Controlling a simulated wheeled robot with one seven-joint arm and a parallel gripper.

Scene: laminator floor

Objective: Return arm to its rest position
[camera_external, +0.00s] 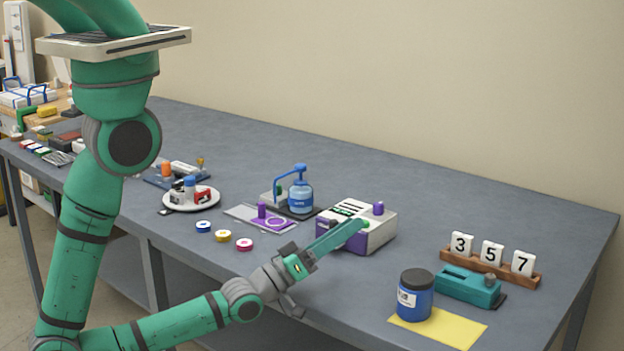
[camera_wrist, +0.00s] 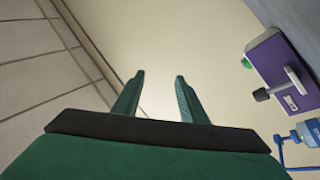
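My gripper (camera_external: 343,235) is at the end of my green arm, over the front part of the grey table (camera_external: 420,180). In the external view its fingers overlap the left side of a purple and white machine (camera_external: 376,232); I cannot tell whether they touch it there. In the wrist view the two fingers of my gripper (camera_wrist: 159,95) stand apart with nothing between them. The same purple machine (camera_wrist: 275,75) lies off to the right in that view, clear of the fingers.
A blue pump bottle (camera_external: 301,196) stands behind the gripper. A blue jar (camera_external: 414,295) on a yellow sheet (camera_external: 460,328), a teal box (camera_external: 468,287) and a wooden number rack (camera_external: 530,277) are at the right. A white plate (camera_external: 207,204) and several coloured rings lie left. The table's back right is clear.

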